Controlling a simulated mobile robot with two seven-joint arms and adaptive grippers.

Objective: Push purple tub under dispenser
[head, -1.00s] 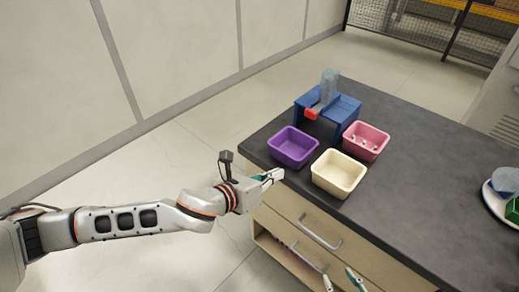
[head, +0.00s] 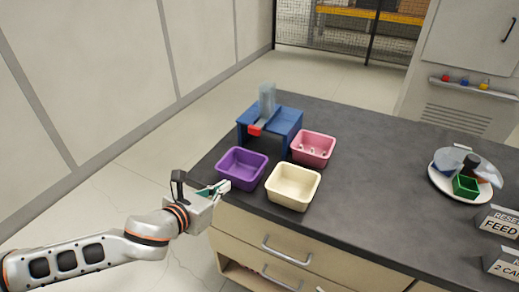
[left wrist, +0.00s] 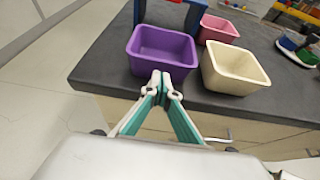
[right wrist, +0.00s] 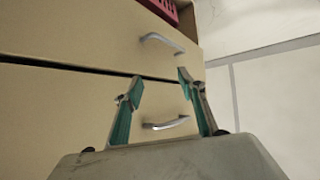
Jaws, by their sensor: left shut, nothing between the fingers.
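The purple tub (head: 242,168) is empty and upright near the left front of the dark counter. It also shows in the left wrist view (left wrist: 162,48), just beyond the fingertips. The dispenser (head: 270,120) is a blue stand with a clear hopper and a red spout, directly behind the tub. The tub stands in front of it, not beneath it. My left gripper (head: 226,187) is shut and empty at the tub's near side; whether it touches the tub I cannot tell. In the right wrist view my right gripper (right wrist: 160,84) is open and empty, facing drawer fronts.
A cream tub (head: 293,186) stands close on the purple tub's right. A pink tub (head: 313,149) holding several small pale pieces is beside the dispenser. A white plate (head: 449,184) with a green box and signs (head: 500,222) are at the right. The middle of the counter (head: 380,190) is clear.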

